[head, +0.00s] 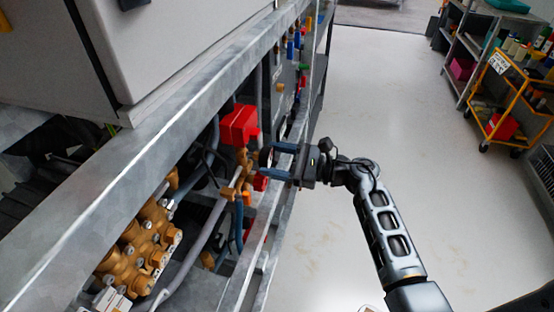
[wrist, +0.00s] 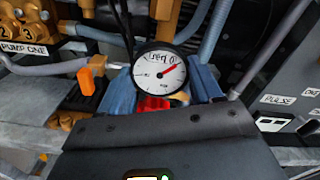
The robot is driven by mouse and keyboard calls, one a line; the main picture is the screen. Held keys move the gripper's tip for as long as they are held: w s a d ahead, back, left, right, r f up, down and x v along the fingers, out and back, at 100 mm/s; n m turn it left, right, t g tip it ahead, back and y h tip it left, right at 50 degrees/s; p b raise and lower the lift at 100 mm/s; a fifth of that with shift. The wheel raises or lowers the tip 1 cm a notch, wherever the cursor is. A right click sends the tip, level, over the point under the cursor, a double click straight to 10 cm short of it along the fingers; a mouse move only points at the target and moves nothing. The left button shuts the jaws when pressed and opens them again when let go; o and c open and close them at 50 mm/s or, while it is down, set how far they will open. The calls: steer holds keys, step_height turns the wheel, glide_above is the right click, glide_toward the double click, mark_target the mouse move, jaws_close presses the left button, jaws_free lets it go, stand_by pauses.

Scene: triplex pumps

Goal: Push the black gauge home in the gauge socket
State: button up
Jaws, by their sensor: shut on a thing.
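The black gauge (wrist: 160,76) has a black rim, a white dial and a red needle, and its face is towards the wrist camera. My gripper (wrist: 163,86) is shut on it, with a blue finger on each side. In the head view my gripper (head: 268,161) reaches left over the frame rail, and the gauge (head: 265,157) shows as a small dark disc between its fingers. Brass fittings (head: 243,163) are just beyond the gauge. The gauge socket is hidden behind the gauge, and I cannot tell how deep the gauge sits.
A red box (head: 239,125) stands just above the fittings, and a red knob (head: 260,183) is below my gripper. A brass pump (head: 140,245) is at lower left. Hoses and a grey pipe (head: 195,245) run close by. The metal rail (head: 150,150) crosses the view.

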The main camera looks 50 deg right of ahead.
steer(key=shift+x, duration=0.75)
stand_by(0.3)
steer(key=o, duration=1.5)
steer(key=shift+c, duration=0.2)
steer(key=v, duration=0.8)
steer(key=shift+b, duration=0.4)
